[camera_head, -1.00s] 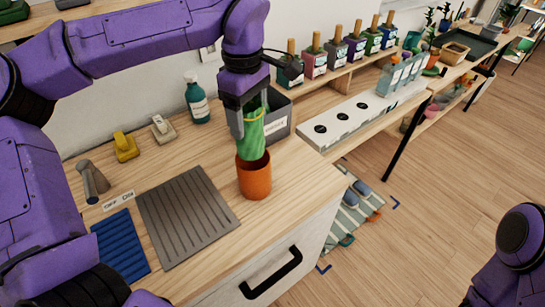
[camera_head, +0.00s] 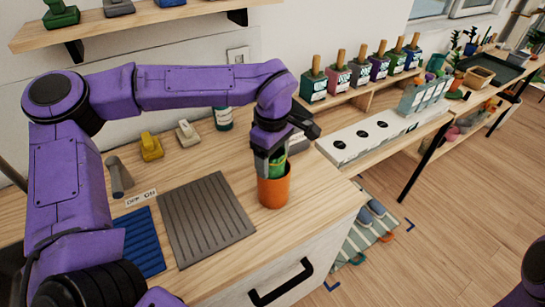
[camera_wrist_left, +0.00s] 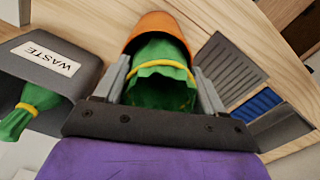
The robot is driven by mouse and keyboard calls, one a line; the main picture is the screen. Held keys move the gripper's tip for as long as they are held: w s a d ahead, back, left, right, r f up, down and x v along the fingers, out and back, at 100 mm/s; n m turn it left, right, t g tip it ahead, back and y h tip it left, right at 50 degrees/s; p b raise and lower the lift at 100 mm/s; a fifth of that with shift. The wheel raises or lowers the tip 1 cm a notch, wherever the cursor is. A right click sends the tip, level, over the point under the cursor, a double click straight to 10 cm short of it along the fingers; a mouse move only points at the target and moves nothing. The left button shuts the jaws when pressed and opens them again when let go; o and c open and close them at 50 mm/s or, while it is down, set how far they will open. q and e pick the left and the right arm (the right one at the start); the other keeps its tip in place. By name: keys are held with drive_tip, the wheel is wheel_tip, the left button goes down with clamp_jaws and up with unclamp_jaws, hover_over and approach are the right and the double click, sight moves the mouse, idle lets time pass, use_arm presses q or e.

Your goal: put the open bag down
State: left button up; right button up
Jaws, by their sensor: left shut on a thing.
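My left gripper (camera_head: 268,163) is over an orange pot (camera_head: 274,189), its fingers pointing down at the rim. It is shut on a green bag (camera_head: 277,162), of which only a little shows there. In the left wrist view the bag (camera_wrist_left: 160,78) with its yellow band lies between the two fingers, and the orange pot (camera_wrist_left: 157,24) is around its far end. The bag's lower part is hidden inside the pot, so I cannot tell whether it touches the bottom. My right gripper is out of view.
A grey waste bin (camera_wrist_left: 50,58) stands beside the pot, with another green tied bag (camera_wrist_left: 32,108) at it. A ribbed grey mat (camera_head: 205,218) and a blue mat (camera_head: 140,243) lie to the left. A teal bottle (camera_head: 223,119) stands behind.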

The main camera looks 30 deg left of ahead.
use_arm(q)
drive_tip(key=shift+f, duration=0.3)
drive_tip(key=shift+s+f, duration=0.25)
drive_tip(key=shift+f, duration=0.05)
drive_tip(key=o, duration=1)
drive_tip(key=shift+f, duration=0.15)
drive_tip(key=r, duration=0.9)
drive_tip(key=w+r, duration=0.1)
drive_tip(key=r, duration=0.3)
drive_tip(key=shift+r, duration=0.25)
drive_tip(key=shift+s+f, duration=0.1)
drive_tip(key=shift+s, duration=0.05)
